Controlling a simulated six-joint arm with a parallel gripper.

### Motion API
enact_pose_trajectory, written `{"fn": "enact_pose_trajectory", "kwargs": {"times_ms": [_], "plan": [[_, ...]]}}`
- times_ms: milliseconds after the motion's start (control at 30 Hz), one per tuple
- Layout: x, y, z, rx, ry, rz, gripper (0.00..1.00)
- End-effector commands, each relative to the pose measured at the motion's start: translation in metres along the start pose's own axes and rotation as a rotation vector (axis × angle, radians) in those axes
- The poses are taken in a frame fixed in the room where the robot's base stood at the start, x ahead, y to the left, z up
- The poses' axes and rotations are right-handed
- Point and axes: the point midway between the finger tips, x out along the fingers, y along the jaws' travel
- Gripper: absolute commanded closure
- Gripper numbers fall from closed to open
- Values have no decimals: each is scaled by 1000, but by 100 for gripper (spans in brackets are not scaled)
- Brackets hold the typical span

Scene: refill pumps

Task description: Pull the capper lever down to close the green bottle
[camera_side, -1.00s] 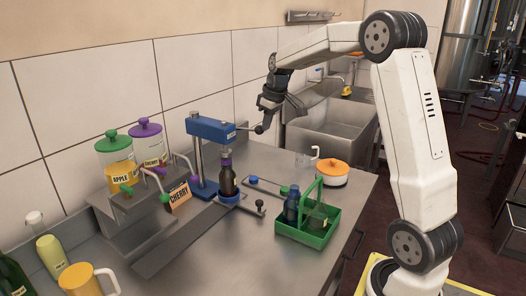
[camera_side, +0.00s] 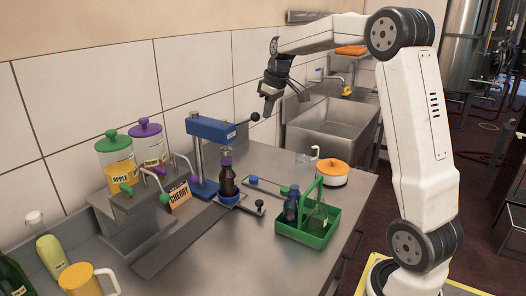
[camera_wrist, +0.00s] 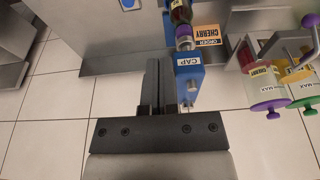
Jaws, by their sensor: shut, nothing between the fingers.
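The blue capper (camera_side: 211,130) stands at mid-counter. Its lever (camera_side: 255,117) sticks out to the right, raised, with a dark ball knob at its end. Under the capper head a dark brown bottle (camera_side: 228,182) stands upright on a round blue-rimmed base, with a purple top (camera_side: 226,161); it does not look green. My gripper (camera_side: 268,112) is shut and empty, just right of the knob and apparently apart from it. In the wrist view my gripper (camera_wrist: 157,64) points beside the blue capper head (camera_wrist: 189,64) marked CAP, with the bottle (camera_wrist: 180,12) beyond.
A green crate (camera_side: 308,231) with small bottles stands right of the capper, near an orange-lidded pot (camera_side: 333,171). Left are dispensers with green (camera_side: 113,139) and purple lids and an orange CHERRY sign (camera_side: 179,197). A dark green bottle (camera_side: 12,277) is at lower left.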

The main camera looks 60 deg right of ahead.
Motion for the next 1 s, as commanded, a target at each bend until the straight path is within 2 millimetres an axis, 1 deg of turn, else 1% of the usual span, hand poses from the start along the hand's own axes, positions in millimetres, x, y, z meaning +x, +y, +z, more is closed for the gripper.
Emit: {"fn": "enact_pose_trajectory", "kwargs": {"times_ms": [700,833,1000], "plan": [[-49,0,-12,-1,1,1,100],[-54,0,-14,-1,0,1,100],[-55,0,-14,0,-1,0,100]]}}
